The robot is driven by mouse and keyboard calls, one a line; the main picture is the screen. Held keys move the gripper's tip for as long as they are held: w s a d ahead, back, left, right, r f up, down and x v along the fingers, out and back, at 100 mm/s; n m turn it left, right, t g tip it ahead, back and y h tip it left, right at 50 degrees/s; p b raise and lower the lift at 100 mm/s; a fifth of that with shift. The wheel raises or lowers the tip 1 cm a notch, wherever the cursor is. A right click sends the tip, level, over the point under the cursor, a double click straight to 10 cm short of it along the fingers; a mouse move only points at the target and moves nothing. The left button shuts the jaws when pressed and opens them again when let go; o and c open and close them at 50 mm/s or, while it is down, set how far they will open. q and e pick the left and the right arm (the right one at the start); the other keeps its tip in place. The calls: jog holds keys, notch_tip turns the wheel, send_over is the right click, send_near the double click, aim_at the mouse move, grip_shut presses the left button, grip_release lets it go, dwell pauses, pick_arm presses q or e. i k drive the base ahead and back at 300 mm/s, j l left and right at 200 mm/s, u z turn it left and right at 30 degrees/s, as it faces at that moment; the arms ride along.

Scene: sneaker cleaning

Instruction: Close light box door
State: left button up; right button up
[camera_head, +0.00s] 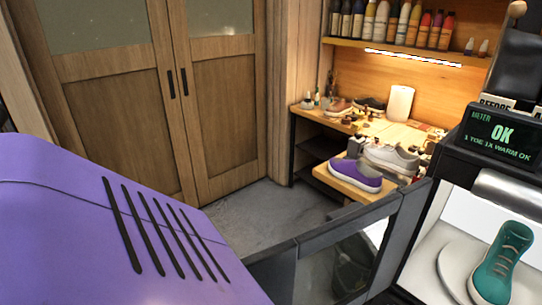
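The light box (452,160) stands at the right edge, with a dark housing and a bright white inside. A teal sneaker (500,262) stands on a round pale turntable (455,268) inside it. The front of the box looks open. A dark-framed panel with a see-through pane, which looks like the light box door (345,226), extends left from the box and stands swung out. Its lower part is cut off by the picture edge. Neither of my grippers can be made out, so no contact with the door shows.
A lit display (500,135) reading OK sits above the box opening. A large purple slotted surface (90,240) fills the lower left. Behind the door, a wooden bench (350,189) holds a purple sneaker (355,175) and a grey one (390,157). Grey floor (262,215) lies clear before wooden cabinet doors (120,110).

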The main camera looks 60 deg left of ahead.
aim_at(273, 268)
jog(key=j+z, duration=0.1)
jog(key=j, duration=0.25)
jog(key=k+j, duration=0.15)
jog(key=j, duration=0.15)
jog(key=j+z, duration=0.15)
jog(key=j, duration=0.2)
jog(key=j+z, duration=0.15)
jog(key=j, duration=0.35)
jog(key=k+j+z, duration=0.2)
jog(key=j, duration=0.3)
